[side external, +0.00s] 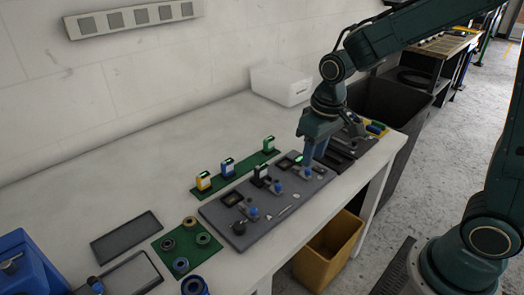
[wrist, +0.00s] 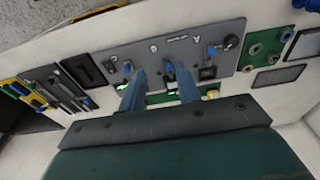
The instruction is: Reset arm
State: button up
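My gripper (side external: 309,152) hangs pointing down over the right end of a grey fixture board (side external: 241,231) on the white bench. In the wrist view its two blue fingers (wrist: 160,79) stand apart with a clear gap, and nothing shows held between them. The same grey board (wrist: 224,35) lies beyond the fingertips. It carries small blue-knobbed clamps (side external: 253,213), a dark square block and a black round knob (side external: 239,228). Whether the fingertips touch anything on the board cannot be told.
A green strip (side external: 236,174) with several small upright devices lies behind the board. A white box (side external: 281,85) stands behind; a yellow bin (side external: 328,249) is below the bench.

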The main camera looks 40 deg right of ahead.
jog(key=s+d+r+t, duration=0.1)
jog(key=s+r+t, duration=0.1)
jog(key=s+r, duration=0.3)
jog(key=s+r+t, duration=0.2)
jog(key=s+r, duration=0.4)
jog(key=s, duration=0.6)
jog(key=shift+d+r, duration=0.15)
jog(key=shift+d, duration=0.2)
dwell(1.9)
